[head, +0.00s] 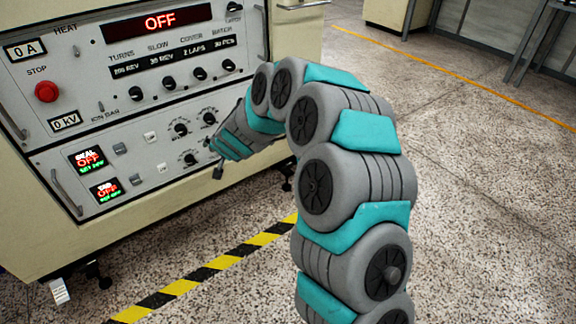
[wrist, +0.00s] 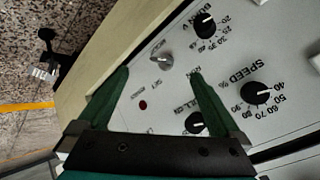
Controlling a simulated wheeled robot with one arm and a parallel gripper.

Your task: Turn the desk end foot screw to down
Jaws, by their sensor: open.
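In the head view, a pale upright foot piece (head: 60,291) stands under the cabinet's lower left corner, beside a black caster (head: 103,281). In the wrist view, a black caster (wrist: 47,36) with a light ribbed foot piece (wrist: 42,72) shows at the left, past the cabinet edge. I cannot tell which is the desk end foot screw, or its setting. My gripper (head: 217,172) is in front of the cabinet's lower panel. In the wrist view my gripper (wrist: 160,76) is open, with its two green fingers either side of a silver switch (wrist: 164,63); contact is unclear.
The cream cabinet (head: 40,245) carries panels with knobs, displays, handles and a red stop button (head: 47,91). A black-yellow floor stripe (head: 185,285) runs before it. Open speckled floor (head: 470,200) lies at the right. A dark-legged table (head: 528,40) stands at the back.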

